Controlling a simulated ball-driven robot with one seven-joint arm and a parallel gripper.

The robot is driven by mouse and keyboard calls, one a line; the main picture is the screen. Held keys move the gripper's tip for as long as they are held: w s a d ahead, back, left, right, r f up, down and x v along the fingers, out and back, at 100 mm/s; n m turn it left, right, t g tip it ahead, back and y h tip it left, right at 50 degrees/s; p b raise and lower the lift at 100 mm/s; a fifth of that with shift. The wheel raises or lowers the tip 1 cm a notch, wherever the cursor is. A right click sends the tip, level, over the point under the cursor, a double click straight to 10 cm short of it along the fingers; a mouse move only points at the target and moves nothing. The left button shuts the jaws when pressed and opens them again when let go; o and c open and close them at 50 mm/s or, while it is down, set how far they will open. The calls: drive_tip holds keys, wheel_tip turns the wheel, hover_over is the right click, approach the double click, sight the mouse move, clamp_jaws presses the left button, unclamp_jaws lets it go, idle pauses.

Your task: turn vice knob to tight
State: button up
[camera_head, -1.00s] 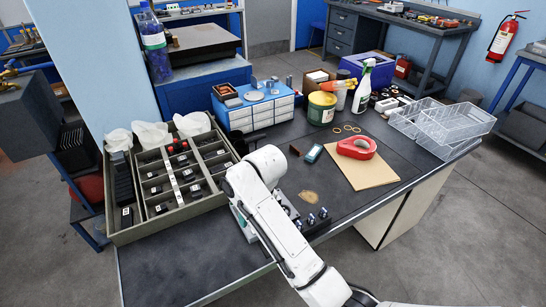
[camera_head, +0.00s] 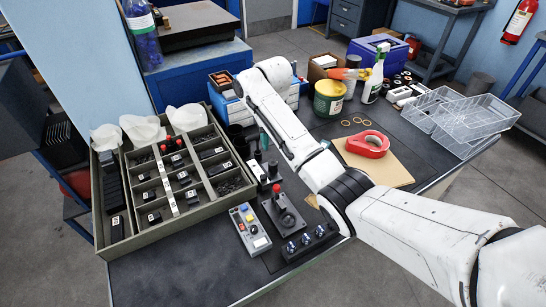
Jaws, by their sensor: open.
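I cannot pick out a vice or its knob for certain. Near the front edge of the bench sits a dark block with several shiny round knobs (camera_head: 306,242). Beside it stand a black plate with a round black knob and a red part (camera_head: 284,212) and a grey control box with coloured buttons (camera_head: 250,228).
A divided grey-green tray (camera_head: 238,200) fills the left of the bench. A red tape roll (camera_head: 367,144) lies on brown board (camera_head: 398,174) right of my arm. A green tub (camera_head: 328,98), a spray bottle (camera_head: 376,75) and clear trays (camera_head: 468,130) stand behind. The front left bench surface is clear.

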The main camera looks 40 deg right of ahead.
sight(273, 165)
wheel_tip(273, 165, down, 9)
idle(0.3)
drive_tip(key=c, duration=0.7)
drive_tip(key=shift+r, duration=0.1)
drive_tip(key=shift+c, duration=0.3)
